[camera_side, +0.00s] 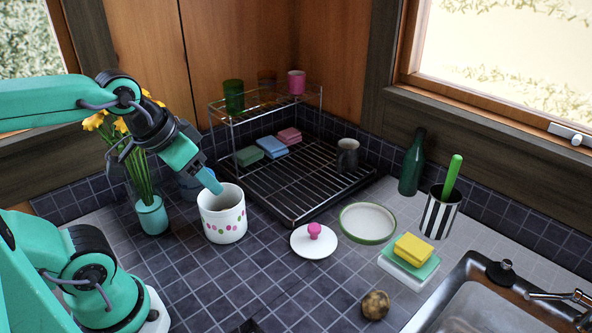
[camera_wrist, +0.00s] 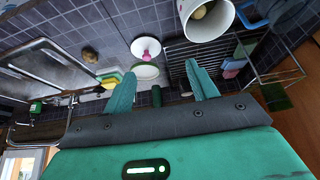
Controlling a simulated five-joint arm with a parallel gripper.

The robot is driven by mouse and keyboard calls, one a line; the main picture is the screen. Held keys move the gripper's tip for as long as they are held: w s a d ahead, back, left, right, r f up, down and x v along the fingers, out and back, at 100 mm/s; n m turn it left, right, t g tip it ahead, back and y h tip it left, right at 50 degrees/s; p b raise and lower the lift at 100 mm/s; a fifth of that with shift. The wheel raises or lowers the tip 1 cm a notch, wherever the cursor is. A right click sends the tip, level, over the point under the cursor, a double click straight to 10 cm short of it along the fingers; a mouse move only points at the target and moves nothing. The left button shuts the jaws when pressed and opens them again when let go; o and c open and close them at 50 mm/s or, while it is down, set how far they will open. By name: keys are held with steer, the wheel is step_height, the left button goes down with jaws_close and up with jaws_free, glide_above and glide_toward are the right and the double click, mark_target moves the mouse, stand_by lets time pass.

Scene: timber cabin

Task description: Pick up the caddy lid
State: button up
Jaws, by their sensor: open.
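The caddy lid (camera_side: 314,242) is a white disc with a pink knob, lying flat on the dark tiled counter, knob up. It also shows in the wrist view (camera_wrist: 146,48), beyond and between my fingers. The white caddy (camera_side: 222,222) with coloured dots stands open to its left; the wrist view shows its opening (camera_wrist: 190,35) with something pale inside. My gripper (camera_side: 212,182) is above the caddy's back rim in the side view, up and left of the lid. In the wrist view my gripper (camera_wrist: 160,68) is open, with nothing between its fingers.
A green-rimmed dish (camera_side: 367,222) lies just right of the lid. A dish rack (camera_side: 300,175) stands behind, with sponges and cups. Sponges (camera_side: 411,257), a striped holder (camera_side: 438,213), a potato (camera_side: 375,305) and the sink (camera_side: 500,305) are to the right. Daffodils in a vase (camera_side: 152,215) stand left.

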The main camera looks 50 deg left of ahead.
steer(key=shift+w, duration=0.15)
steer(key=n+g, duration=0.4)
steer(key=g, duration=0.1)
glide_above(314, 227)
steer(key=f, duration=1.3)
steer(key=shift+s+a+f, duration=0.1)
steer(key=shift+s+f, duration=0.15)
steer(key=shift+f, duration=0.15)
steer(key=shift+w+f+g, duration=0.25)
steer(key=shift+f+g, duration=0.05)
steer(key=shift+f, duration=4.05)
steer(key=c, duration=1.1)
